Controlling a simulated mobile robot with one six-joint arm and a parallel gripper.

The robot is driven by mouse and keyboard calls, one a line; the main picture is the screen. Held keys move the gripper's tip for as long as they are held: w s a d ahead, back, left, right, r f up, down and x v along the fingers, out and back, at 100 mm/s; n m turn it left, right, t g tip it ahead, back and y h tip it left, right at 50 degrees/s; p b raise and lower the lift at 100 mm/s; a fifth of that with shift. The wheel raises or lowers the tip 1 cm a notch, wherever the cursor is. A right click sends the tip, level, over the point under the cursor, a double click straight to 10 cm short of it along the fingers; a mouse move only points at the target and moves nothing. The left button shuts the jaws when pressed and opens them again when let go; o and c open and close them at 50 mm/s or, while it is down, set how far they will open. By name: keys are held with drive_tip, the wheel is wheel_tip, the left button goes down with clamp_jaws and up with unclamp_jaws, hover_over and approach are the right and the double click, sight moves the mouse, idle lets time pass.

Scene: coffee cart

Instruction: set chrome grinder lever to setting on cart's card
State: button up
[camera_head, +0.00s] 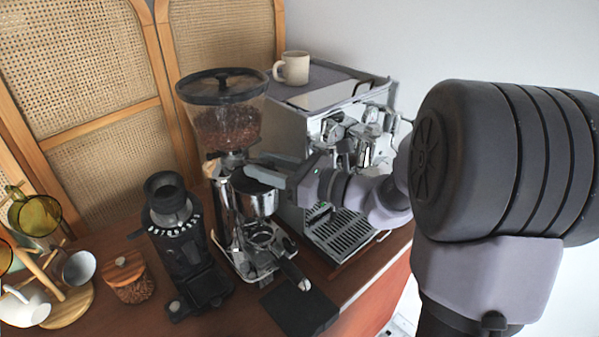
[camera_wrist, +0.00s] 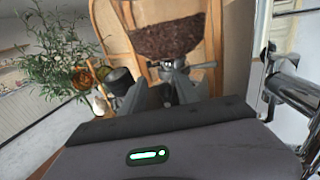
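The chrome grinder (camera_head: 256,238) stands mid-cart, with a clear hopper (camera_head: 222,122) of dark beans above its collar. The hopper (camera_wrist: 170,38) also fills the top middle of the wrist view. A small light-brown piece (camera_head: 210,168) shows at the left of the collar; I cannot tell if it belongs to the lever. My gripper (camera_head: 255,172) is at the collar, just under the hopper, coming from the right. In the wrist view, my gripper's (camera_wrist: 168,76) two fingers stand apart around a small metal part below the hopper. Contact is unclear. No setting card is readable.
A black grinder (camera_head: 183,247) stands close left of the chrome one. An espresso machine (camera_head: 290,125) with a cup (camera_head: 292,67) on top is close right. A wooden-lidded jar (camera_head: 129,280) and mug stand (camera_head: 72,302) are at left, a black mat (camera_head: 300,308) in front.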

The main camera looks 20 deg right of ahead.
drive_tip(key=p+v, duration=0.1)
drive_tip(key=v, duration=1.4)
drive_tip(key=shift+s+d, duration=0.15)
drive_tip(key=s+a+f+n+g, duration=0.2)
drive_tip(key=a+n+g, duration=0.2)
drive_tip(key=a, duration=0.2)
drive_tip(key=s+a+f+n+g, duration=0.1)
drive_tip(key=s+a+n+g, duration=0.15)
drive_tip(key=a, duration=0.35)
drive_tip(key=s+a+f+n+h+b, duration=0.1)
drive_tip(key=s+n+h, duration=0.3)
drive_tip(key=n, duration=0.4)
drive_tip(key=s+a+f+n+g+h+b, duration=0.1)
drive_tip(key=s+a+f+n+h+b, duration=0.1)
drive_tip(key=s+n+h, duration=0.3)
drive_tip(key=f+n, duration=0.1)
drive_tip(key=n, duration=0.3)
drive_tip(key=shift+s+f+h, duration=0.15)
drive_tip(key=shift+f+h, duration=0.15)
drive_tip(key=shift+f, duration=0.1)
